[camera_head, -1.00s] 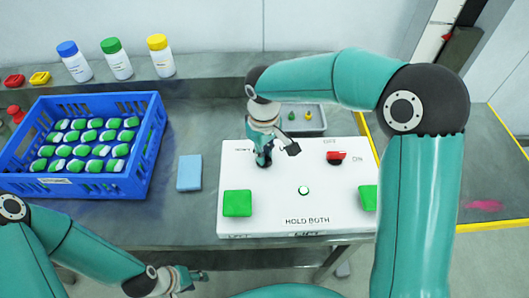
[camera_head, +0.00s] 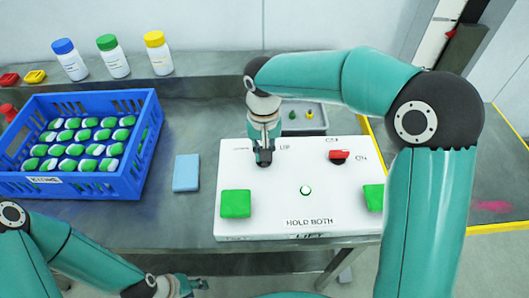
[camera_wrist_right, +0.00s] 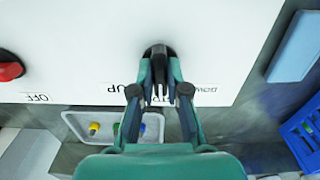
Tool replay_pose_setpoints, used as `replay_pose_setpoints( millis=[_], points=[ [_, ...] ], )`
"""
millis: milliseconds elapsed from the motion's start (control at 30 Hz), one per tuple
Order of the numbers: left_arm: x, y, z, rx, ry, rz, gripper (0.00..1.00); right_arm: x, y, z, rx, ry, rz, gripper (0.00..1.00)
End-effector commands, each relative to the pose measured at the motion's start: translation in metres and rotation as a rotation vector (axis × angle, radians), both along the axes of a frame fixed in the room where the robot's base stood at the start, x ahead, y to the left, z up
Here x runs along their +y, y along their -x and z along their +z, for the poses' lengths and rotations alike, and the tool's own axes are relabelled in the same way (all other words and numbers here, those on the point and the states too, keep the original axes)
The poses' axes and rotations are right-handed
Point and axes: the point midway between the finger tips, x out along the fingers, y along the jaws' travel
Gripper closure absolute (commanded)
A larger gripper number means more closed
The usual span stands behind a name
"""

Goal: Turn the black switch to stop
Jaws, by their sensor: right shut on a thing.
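The black switch (camera_wrist_right: 158,51) is a dark knob on the white control panel (camera_head: 270,215). In the right wrist view its top shows between my right gripper's fingertips (camera_wrist_right: 159,68), which are shut on it. The label UP lies on one side of it and DOWN on the other; a middle label is mostly covered by the fingers. In the head view my right gripper (camera_head: 264,158) points down at the panel's upper left and hides most of the switch. My left gripper (camera_head: 190,286) is low at the picture's bottom edge, away from the panel; its jaw opening is unclear.
The panel also bears a red switch (camera_head: 339,156) with ON and OFF labels, green pads (camera_head: 236,204) and a white round button (camera_head: 305,190). A grey tray (camera_head: 318,118) lies behind it. A blue crate (camera_head: 140,165) and light blue block (camera_head: 186,173) stand left.

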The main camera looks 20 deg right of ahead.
Motion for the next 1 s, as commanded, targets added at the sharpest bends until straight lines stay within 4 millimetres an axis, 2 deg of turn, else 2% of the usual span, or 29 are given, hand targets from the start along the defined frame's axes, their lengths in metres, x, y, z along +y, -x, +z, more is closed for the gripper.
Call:
replay_pose_setpoints(
  millis=[600, 633, 767, 1000],
  points=[
    [-0.0001, 0.0, -0.0022, 0.0, 0.0, 0.0, 0.6, 0.0001, -0.0002, 0.0009, -0.002, 0.001, -0.056, 1.0],
    [-0.0001, 0.0, -0.0022, 0.0, 0.0, 0.0, 0.6, 0.0001, -0.0002, 0.0009, -0.001, 0.0, -0.056, 0.82],
    [-0.0001, 0.0, -0.0022, 0.0, 0.0, 0.0, 0.6, 0.0001, -0.0002, 0.0007, -0.001, 0.0, -0.055, 0.61],
    [0.0, 0.0, -0.0022, 0.0, 0.0, 0.0, 0.6, 0.0002, 0.0, 0.0003, -0.001, 0.0, -0.055, 0.6]
  ],
)
